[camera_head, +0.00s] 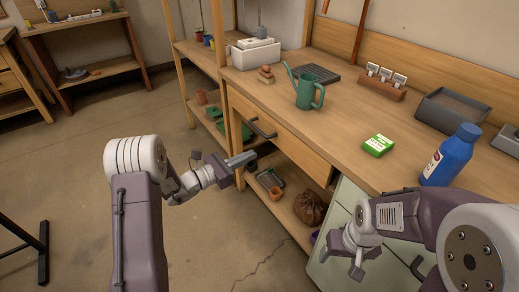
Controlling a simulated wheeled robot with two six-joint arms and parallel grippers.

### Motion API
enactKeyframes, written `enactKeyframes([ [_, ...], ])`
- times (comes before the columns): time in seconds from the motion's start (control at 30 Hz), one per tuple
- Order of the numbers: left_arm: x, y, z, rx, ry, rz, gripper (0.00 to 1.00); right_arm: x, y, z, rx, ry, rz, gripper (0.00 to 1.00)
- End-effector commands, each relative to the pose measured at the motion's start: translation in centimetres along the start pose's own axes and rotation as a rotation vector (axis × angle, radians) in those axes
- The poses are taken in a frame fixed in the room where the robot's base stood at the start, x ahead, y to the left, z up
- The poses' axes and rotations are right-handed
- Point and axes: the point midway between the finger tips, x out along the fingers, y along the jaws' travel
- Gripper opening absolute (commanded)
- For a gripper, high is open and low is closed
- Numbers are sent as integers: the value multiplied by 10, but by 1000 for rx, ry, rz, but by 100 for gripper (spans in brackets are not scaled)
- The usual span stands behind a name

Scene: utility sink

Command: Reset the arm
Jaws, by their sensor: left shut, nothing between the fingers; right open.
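My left arm comes in from the lower left, and its gripper (243,159) is shut and empty. In the picture it is just below and left of the dark handle (262,128) of the wooden drawer (290,148), apart from the handle. My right arm comes in from the lower right and bends down. Its gripper (342,262) is open and empty, pointing down in front of the pale green cabinet (338,228) under the bench.
The wooden bench (350,118) holds a green watering can (308,92), a green box (378,145), a blue bottle (452,155) close to my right arm, and a grey tray (450,108). A lower shelf holds a brown sack (310,208) and pots. The floor at left is mostly clear.

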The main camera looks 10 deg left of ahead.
Motion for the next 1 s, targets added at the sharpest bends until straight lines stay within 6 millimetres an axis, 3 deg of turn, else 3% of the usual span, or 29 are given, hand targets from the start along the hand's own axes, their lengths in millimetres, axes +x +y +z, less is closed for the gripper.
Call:
enactKeyframes([
  [0.1, -18, 1, 1, -1, 0, 2, 0, -4, 0, 0, 0, 0, 0, 70],
  [0.27, -25, 0, 0, 0, 0, 0, 0, -5, 0, 0, 0, 0, 0, 70],
  [0.53, -20, -5, 2, 5, -1, -16, 0, -4, 0, 0, 0, 0, 0, 70],
  [0.6, -8, -17, 24, 54, -21, -54, 0, -5, 0, 0, 0, 0, 0, 70],
  [0.67, 5, -42, 55, 115, -42, -117, 0, -5, 0, 0, 0, 0, 0, 70],
  [0.7, 10, -73, 69, 158, -34, -204, 0, -5, 0, 0, 0, 0, 0, 70],
  [0.77, 7, -130, 71, 243, 40, -373, 0, -4, 0, 0, 0, 0, 0, 70],
  [0.8, -3, -166, 63, 313, 112, -490, 0, -4, 0, 0, 0, 0, 0, 70],
  [0.87, -29, -210, 41, 443, 235, -664, 0, -4, 0, 0, 0, 0, 0, 70],
  [0.9, -52, -233, 22, 543, 322, -778, 0, -4, 0, 0, 0, 0, 0, 70],
  [1.0, -116, -254, -22, 823, 521, -1032, 0, -4, 0, 0, 0, 0, 0, 70],
])
